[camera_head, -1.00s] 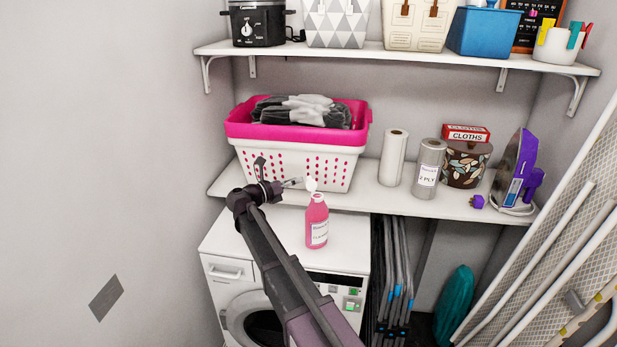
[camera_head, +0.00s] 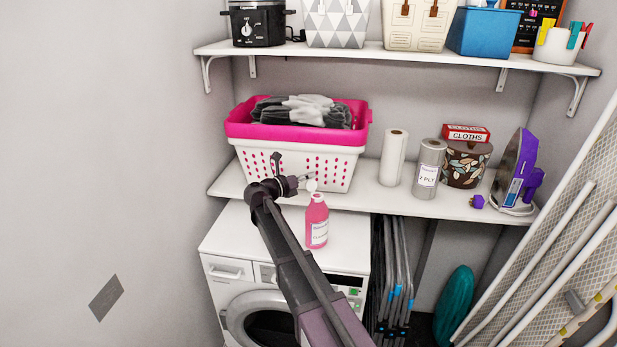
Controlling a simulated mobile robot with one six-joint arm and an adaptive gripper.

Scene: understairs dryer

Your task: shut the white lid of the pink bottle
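The pink bottle (camera_head: 317,222) stands upright on top of the white dryer, its label facing me. Its white lid (camera_head: 311,186) shows as a small white piece above the left side of the bottle's top. It looks raised, but its exact angle is too small to tell. My gripper (camera_head: 308,177) is just above and slightly left of the lid, with its fingers pointing right. Whether it touches the lid cannot be told. The fingers are too small to show whether they are open or shut.
A white and pink laundry basket (camera_head: 300,160) stands on the lower shelf (camera_head: 395,203) behind my gripper. Paper rolls, a patterned pot and a purple iron (camera_head: 515,170) stand to the right. Folded racks lean right of the dryer (camera_head: 232,240). The dryer top left of the bottle is clear.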

